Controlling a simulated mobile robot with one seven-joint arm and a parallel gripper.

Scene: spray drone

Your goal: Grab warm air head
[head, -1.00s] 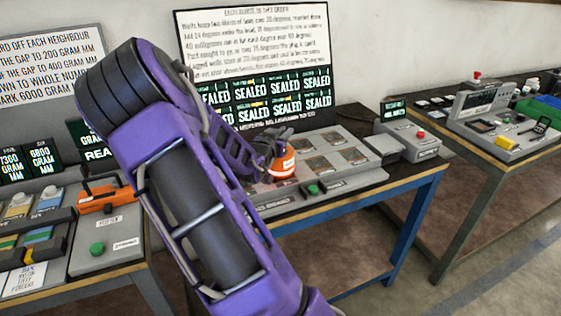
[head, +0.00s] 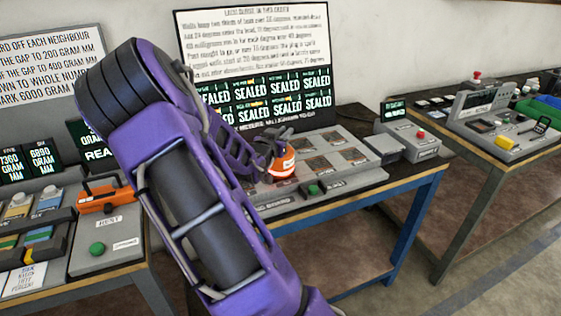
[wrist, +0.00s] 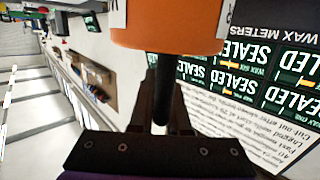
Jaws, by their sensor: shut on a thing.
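The warm air head is an orange piece with a white band and a dark top (head: 282,163), seen in the head view at the end of my purple arm, over the grey panel of square plates. In the wrist view its orange body (wrist: 165,38) fills the top middle, with a dark stem below it between my fingers. My gripper (wrist: 163,100) is shut on it. In the head view my gripper (head: 268,150) is small and partly hidden by my arm. Whether the head touches the panel is unclear.
The grey panel (head: 345,137) has several square plates and a green button (head: 314,189). A display board reading SEALED (head: 262,97) stands behind. An orange-handled unit (head: 105,194) is at left.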

